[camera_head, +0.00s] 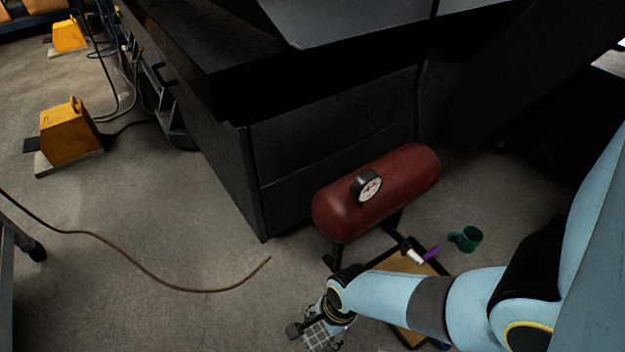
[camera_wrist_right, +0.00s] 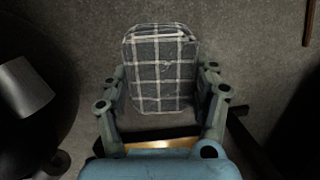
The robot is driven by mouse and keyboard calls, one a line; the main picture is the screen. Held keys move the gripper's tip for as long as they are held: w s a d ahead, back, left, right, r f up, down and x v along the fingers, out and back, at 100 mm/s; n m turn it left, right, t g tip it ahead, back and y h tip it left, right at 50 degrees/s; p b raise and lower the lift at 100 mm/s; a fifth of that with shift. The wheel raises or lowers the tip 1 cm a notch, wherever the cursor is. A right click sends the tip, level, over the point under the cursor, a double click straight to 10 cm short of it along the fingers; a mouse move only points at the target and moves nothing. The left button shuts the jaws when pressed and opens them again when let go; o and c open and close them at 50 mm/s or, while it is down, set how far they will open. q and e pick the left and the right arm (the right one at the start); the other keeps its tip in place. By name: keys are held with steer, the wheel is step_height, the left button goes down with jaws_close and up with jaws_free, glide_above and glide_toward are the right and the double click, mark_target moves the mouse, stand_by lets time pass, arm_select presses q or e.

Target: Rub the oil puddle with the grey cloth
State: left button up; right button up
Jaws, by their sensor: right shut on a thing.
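The grey cloth (camera_wrist_right: 160,65) is a folded, checked pad with pale lines. In the right wrist view it sits between the fingers of my right gripper (camera_wrist_right: 163,82), which is shut on it. In the head view the cloth (camera_head: 322,340) shows at the bottom edge, partly hidden by my right gripper (camera_head: 313,330), low over the floor in front of the red tank. I cannot make out the oil puddle for certain in either view. My left gripper is not in view.
A red tank with a gauge (camera_head: 385,188) stands beside my right forearm, near a wooden board (camera_head: 398,264) and a green mug (camera_head: 466,238). A dark machine (camera_head: 320,145) fills the back. A brown hose (camera_head: 170,284) crosses the open floor at left. Yellow pedal boxes (camera_head: 68,133) stand farther left.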

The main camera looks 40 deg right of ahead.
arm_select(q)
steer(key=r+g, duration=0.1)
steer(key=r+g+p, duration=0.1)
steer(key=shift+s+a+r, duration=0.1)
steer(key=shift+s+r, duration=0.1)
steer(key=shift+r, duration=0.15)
